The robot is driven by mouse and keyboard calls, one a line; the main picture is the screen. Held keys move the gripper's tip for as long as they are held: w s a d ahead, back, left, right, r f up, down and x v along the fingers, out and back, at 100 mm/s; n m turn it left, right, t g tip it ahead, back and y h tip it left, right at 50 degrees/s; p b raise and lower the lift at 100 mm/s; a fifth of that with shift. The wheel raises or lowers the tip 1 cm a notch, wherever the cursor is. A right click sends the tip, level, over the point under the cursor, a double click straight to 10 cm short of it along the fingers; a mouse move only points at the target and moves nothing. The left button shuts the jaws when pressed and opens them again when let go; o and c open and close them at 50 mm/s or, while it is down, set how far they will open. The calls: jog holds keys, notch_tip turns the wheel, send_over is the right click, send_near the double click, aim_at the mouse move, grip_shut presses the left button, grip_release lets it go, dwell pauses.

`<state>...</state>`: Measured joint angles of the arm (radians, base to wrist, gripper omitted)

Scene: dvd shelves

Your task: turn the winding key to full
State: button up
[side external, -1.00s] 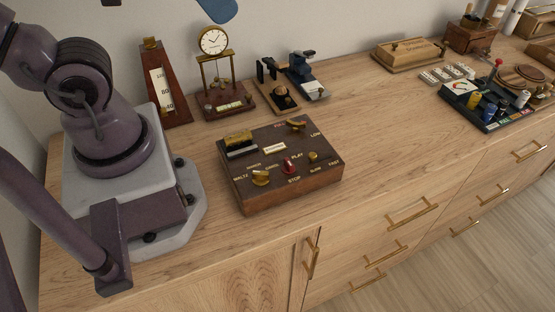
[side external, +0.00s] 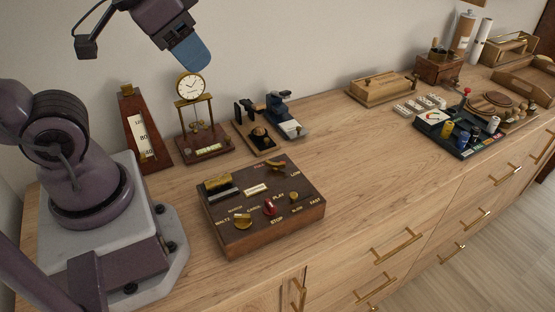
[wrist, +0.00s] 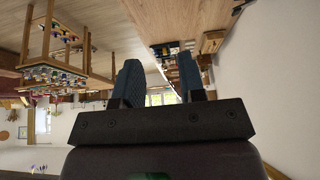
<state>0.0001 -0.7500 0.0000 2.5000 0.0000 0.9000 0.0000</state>
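A dark wooden control box (side external: 258,225) with a wood rim sits on the counter. The brass winding key (side external: 275,167) is at its back right, between a red label and the "LOW" label. The key's exact angle is too small to read. My gripper (side external: 194,55) is high above the counter, in front of the wall and just above the clock, apart from the box and key. In the wrist view its two blue fingers (wrist: 158,85) stand apart with nothing between them. The box is not recognisable in the wrist view.
A pendulum clock (side external: 190,88) and a metronome (side external: 143,130) stand behind the box. A small blue device (side external: 284,118) stands to their right. A brass knob (side external: 242,220) and red knob (side external: 269,207) share the box top. The counter right of the box is clear.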

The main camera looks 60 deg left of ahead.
jog(key=n+g, duration=0.6)
jog(key=n, duration=2.3)
send_over(275, 161)
notch_tip(275, 161, down, 16)
jog(key=shift+m, duration=0.3)
notch_tip(275, 161, down, 12)
jog(key=shift+f, duration=0.1)
jog(key=shift+c, duration=0.4)
grip_shut()
